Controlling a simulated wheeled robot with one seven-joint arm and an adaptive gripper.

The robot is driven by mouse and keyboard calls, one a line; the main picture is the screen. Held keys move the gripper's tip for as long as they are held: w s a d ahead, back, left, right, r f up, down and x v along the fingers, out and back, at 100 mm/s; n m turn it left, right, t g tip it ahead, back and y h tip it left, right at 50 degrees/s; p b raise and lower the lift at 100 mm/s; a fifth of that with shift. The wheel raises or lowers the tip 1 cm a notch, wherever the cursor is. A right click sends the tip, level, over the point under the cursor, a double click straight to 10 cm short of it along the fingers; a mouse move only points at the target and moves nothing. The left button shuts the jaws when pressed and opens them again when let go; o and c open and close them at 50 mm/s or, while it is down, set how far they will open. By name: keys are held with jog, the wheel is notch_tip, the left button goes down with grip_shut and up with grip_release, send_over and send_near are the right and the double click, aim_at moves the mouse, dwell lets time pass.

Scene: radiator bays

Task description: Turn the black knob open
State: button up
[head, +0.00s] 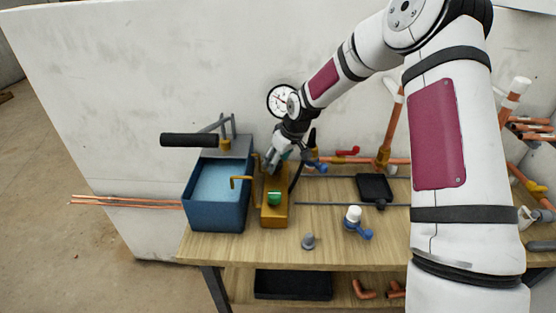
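My gripper (274,162) points down over the far end of a yellow-brown block (274,215) on the workbench. Its fingers are small and partly hidden here, so I cannot tell whether they are open or shut, or touching anything. A green knob (274,198) sits on the near end of the block, clear of my gripper. I cannot make out a black knob for certain; my gripper and wrist hide part of the block's far end. A small dark upright piece (312,138) shows just right of my wrist, but I cannot tell what it is.
A blue water tank (215,222) with a black-handled lever (188,140) stands left of the block. A white-capped blue valve (354,216), a grey cone (308,241) and a black tray (375,187) lie to the right. Copper pipes (388,130) and a gauge (282,100) are behind.

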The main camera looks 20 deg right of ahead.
jog(key=v, duration=1.2)
dwell(0.3)
